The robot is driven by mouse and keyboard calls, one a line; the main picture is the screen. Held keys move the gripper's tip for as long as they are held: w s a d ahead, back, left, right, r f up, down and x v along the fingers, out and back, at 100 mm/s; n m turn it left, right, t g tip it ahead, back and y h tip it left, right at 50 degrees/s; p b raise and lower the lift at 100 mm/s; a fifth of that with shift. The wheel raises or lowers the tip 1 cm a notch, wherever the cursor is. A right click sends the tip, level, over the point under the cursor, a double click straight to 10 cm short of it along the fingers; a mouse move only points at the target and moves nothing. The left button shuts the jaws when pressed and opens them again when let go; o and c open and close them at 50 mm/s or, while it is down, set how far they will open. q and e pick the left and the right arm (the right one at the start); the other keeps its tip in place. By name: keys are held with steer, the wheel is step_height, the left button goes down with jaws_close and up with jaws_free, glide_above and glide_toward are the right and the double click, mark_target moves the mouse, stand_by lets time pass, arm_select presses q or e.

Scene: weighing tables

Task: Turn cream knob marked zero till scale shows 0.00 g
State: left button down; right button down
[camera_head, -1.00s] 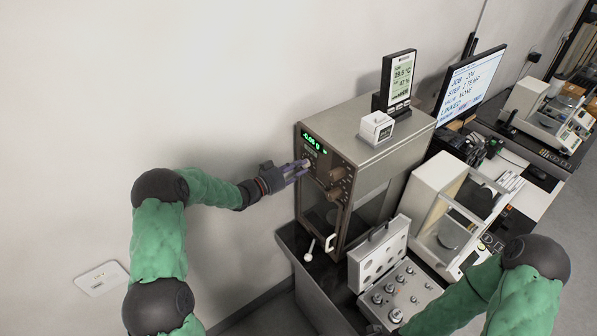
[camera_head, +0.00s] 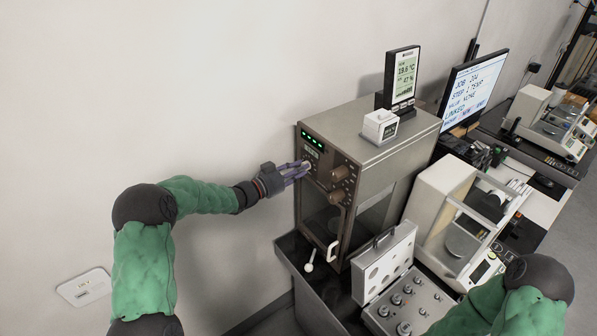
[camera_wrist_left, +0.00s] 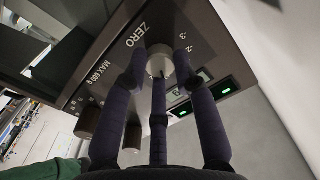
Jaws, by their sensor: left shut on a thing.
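The scale (camera_head: 366,143) is a tall metal cabinet with a brown front panel, standing against the wall. Its green display (camera_head: 313,139) is lit, but I cannot read a value. The cream knob (camera_wrist_left: 159,61) sits beside the word ZERO in the left wrist view, with small numbers on its other side. My left gripper (camera_head: 302,170) reaches the panel just below the display. In the left wrist view its purple fingers (camera_wrist_left: 160,75) surround the knob and are shut on it. They largely hide the knob in the head view. My right gripper is out of view; only its arm shows at lower right.
Two brown knobs (camera_head: 339,173) sit on the panel right of my left gripper. A thermometer display (camera_head: 402,75) and small white box (camera_head: 380,126) stand on the cabinet. An open weight case (camera_head: 385,265) and white balance (camera_head: 440,190) are to the right.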

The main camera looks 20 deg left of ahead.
arm_select(q)
steer(key=c, duration=1)
jaws_free()
steer(key=shift+a, duration=0.1)
steer(key=v, duration=1.2)
